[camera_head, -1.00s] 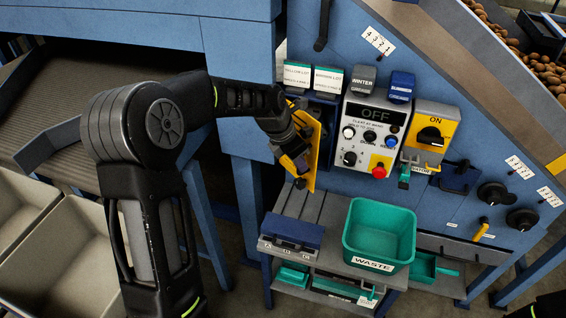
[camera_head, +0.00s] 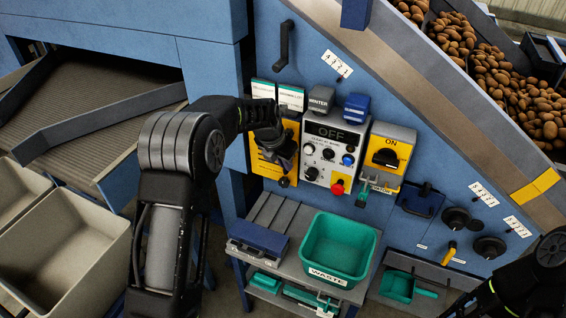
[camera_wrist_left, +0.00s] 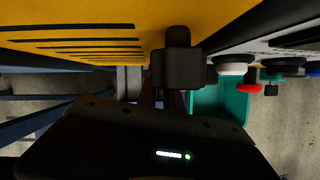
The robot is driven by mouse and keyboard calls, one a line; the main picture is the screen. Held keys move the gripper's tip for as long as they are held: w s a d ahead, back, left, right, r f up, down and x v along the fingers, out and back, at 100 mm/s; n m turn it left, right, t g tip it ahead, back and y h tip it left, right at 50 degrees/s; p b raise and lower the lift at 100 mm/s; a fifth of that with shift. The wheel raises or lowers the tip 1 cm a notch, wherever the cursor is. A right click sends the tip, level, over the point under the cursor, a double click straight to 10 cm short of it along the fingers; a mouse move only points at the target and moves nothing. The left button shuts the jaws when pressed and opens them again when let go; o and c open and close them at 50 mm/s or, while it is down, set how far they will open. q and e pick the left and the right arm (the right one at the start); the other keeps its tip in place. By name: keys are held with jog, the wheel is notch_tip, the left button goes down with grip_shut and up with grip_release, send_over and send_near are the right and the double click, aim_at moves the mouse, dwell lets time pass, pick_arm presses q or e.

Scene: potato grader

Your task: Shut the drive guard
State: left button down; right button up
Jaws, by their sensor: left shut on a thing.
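The drive guard (camera_head: 260,162) is a yellow panel at the left of the control box. It looks flat or nearly flat against the blue machine. Its slotted yellow face (camera_wrist_left: 80,30) fills the top of the left wrist view. My left gripper (camera_head: 286,158) is at the guard's right side, shut on its dark handle (camera_wrist_left: 178,66). The fingers hide part of the guard in the head view. Whether a small gap is left behind the panel cannot be seen. My right arm shows at the lower right, its gripper dark and unclear at the bottom edge.
The control box (camera_head: 332,152) with knobs and a red button is right of the guard. A yellow ON switch (camera_head: 386,157) is beyond it. Below stands a grey bench (camera_head: 270,212) with a green WASTE bin (camera_head: 340,249) and a blue-lidded box (camera_head: 258,239). Grey crates (camera_head: 75,255) are at left.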

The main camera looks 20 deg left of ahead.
pick_arm(q)
jog(key=shift+w+d+r, duration=0.15)
jog(key=shift+w+d, duration=0.05)
jog(key=c, duration=1.5)
grip_release()
jog(key=shift+w, duration=0.1)
jog(key=b+v, duration=0.1)
jog(key=v, duration=0.6)
jog(key=shift+s+r, duration=0.25)
jog(key=shift+s, duration=0.05)
jog(key=shift+a, duration=0.1)
